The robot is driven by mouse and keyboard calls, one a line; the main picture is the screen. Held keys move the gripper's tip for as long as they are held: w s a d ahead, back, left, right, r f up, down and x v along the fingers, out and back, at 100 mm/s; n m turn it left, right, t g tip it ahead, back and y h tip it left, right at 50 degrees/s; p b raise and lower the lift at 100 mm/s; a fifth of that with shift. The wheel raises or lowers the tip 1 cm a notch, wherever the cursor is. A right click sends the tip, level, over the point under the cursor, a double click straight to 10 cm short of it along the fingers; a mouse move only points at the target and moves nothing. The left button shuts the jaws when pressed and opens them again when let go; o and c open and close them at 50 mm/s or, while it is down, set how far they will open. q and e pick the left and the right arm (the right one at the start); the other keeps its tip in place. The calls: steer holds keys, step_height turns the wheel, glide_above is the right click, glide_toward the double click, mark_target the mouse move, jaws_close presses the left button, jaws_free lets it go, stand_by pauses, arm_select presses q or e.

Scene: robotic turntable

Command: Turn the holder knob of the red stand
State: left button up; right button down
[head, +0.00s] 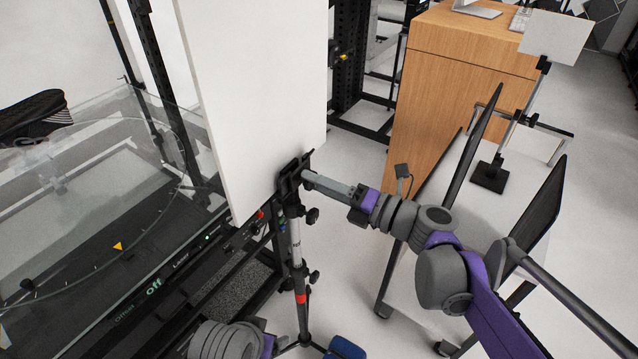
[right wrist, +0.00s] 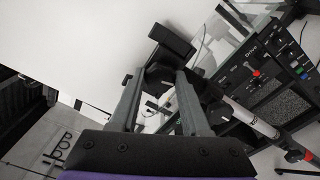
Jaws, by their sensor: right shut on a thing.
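The red stand (head: 297,250) is a slim silver and black tripod pole with a red band low down. It stands upright in front of a large white panel. At its top is a black holder (head: 290,182) at the panel's edge, which also shows in the right wrist view (right wrist: 172,40). My right gripper (head: 308,178) reaches in from the right and is shut on the holder's dark knob (right wrist: 160,76), which sits between the fingertips in the wrist view. The fingers largely hide the knob in the head view. My left gripper is not visible.
The white panel (head: 250,90) rises right behind the holder. A glass-topped turntable (head: 60,220) with a black control front fills the left. More black knobs (head: 313,216) sit lower on the pole. A wooden desk (head: 450,90) and dark-framed panels (head: 535,220) stand to the right.

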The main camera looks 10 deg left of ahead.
steer(key=shift+m, duration=0.6)
steer(key=shift+c, duration=1.9)
jaws_free()
steer(key=shift+d, duration=0.15)
steer(key=v, duration=1)
steer(key=shift+s+d, duration=0.2)
steer(key=shift+d, duration=0.05)
